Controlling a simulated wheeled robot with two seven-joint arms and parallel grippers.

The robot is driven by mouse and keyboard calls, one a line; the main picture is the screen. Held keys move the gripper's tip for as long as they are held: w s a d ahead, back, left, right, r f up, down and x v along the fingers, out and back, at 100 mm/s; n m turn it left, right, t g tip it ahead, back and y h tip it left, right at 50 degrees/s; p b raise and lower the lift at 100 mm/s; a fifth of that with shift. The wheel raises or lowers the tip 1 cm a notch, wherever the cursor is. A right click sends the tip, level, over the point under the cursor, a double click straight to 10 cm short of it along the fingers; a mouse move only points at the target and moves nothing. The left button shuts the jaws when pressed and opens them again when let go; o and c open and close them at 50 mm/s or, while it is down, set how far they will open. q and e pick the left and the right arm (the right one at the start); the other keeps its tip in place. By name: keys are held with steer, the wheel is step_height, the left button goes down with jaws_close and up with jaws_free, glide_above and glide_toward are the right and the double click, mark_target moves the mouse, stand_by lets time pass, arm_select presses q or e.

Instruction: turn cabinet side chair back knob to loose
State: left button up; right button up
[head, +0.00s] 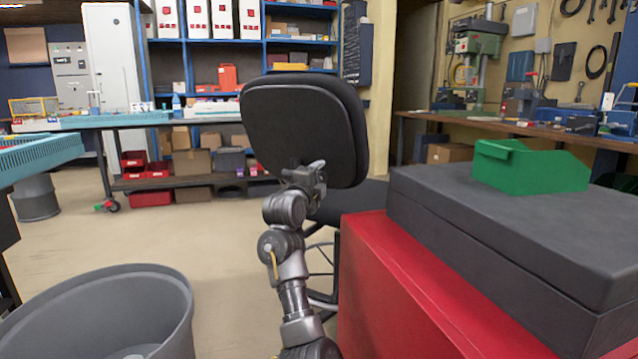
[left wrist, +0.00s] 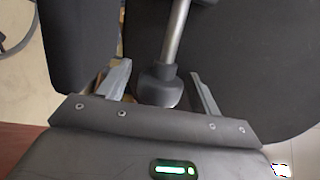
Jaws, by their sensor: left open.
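The black chair back (head: 305,125) stands upright beside the red cabinet (head: 410,300), with its padded rear face toward me. In the left wrist view, a dark rounded knob (left wrist: 160,86) sits at the end of a grey metal rod (left wrist: 176,35) by the chair back (left wrist: 78,45). My left gripper (head: 312,174) is at the lower edge of the chair back. In the left wrist view my left gripper (left wrist: 162,74) is open, with one finger on each side of the knob. Gaps show between the knob and both fingers. In the head view the gripper hides the knob. My right gripper is out of view.
A black case (head: 480,235) with a green bin (head: 525,168) lies on the red cabinet, close right of my left arm. A grey tub (head: 175,310) stands on the floor at lower left. Open floor (head: 150,235) lies left of the chair.

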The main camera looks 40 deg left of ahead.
arm_select(q)
steer(key=c, duration=1)
